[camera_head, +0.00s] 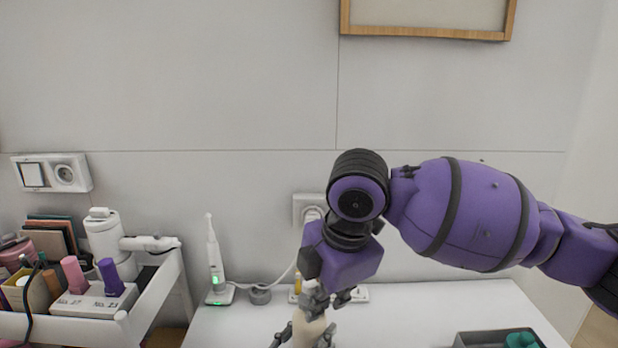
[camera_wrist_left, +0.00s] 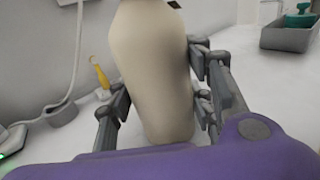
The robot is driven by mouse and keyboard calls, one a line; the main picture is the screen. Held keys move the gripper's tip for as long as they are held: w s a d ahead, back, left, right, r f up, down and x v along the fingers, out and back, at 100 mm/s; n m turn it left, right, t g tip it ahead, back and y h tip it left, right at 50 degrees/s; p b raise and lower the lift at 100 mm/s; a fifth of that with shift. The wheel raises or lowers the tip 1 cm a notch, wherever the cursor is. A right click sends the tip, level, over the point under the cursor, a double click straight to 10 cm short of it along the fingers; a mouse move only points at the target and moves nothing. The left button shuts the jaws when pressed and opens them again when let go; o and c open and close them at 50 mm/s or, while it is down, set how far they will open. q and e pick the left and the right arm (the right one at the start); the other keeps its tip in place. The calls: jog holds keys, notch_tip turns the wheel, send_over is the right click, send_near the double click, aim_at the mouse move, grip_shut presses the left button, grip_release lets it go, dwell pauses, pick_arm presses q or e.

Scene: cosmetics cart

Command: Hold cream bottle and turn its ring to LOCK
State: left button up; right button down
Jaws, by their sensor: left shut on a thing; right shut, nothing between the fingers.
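The cream bottle (camera_head: 309,332) stands at the bottom middle of the head view. It fills the middle of the left wrist view (camera_wrist_left: 152,70), a smooth beige body with its top cut off by the frame. My left gripper (camera_wrist_left: 160,95) is shut on the bottle's body, with fingers on both sides. Its fingers also show low in the head view (camera_head: 303,338). My right gripper (camera_head: 317,300) comes down from above, shut with nothing between its fingers, at the bottle's top. The ring and its LOCK mark are hidden behind that gripper.
A white electric toothbrush (camera_head: 215,262) stands on its charger left of the bottle. A cable runs to a wall socket (camera_head: 309,207). A grey tray (camera_head: 470,340) with a green item is at the right. A white cart (camera_head: 165,290) with cosmetics is at the left.

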jog(key=w+v, duration=0.1)
jog(key=v, duration=0.5)
jog(key=shift+a, duration=0.35)
jog(key=shift+w+r, duration=0.1)
jog(key=shift+r, duration=0.05)
pick_arm(q)
jog(key=o, duration=1.6)
